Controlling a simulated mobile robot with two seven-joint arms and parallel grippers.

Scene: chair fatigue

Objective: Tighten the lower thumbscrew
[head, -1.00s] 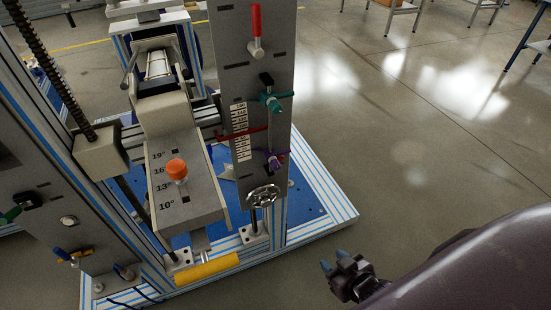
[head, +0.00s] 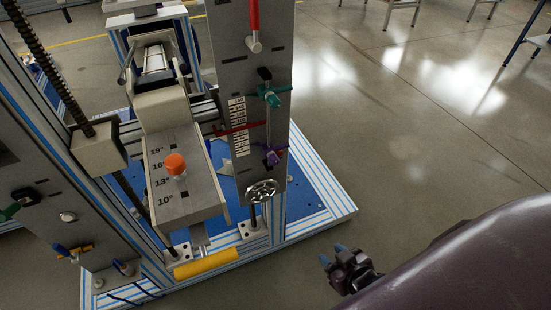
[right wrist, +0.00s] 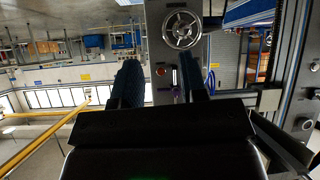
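The purple thumbscrew (head: 272,157) is the lower of two on the grey upright panel (head: 235,65), below the teal thumbscrew (head: 271,97) and above the handwheel (head: 262,190). In the right wrist view the scene looks upside down. The handwheel (right wrist: 182,29) is at the top, with a small purple part (right wrist: 178,92) below it, partly beside a finger. My right gripper (head: 333,254) is over bare floor, to the right of and apart from the machine. Its fingers (right wrist: 163,75) are spread with nothing between them. My left gripper is not in view.
A red pointer (head: 232,130) and a red handle (head: 254,30) are on the panel. The machine's striped base frame (head: 325,195) lies between the panel and the floor.

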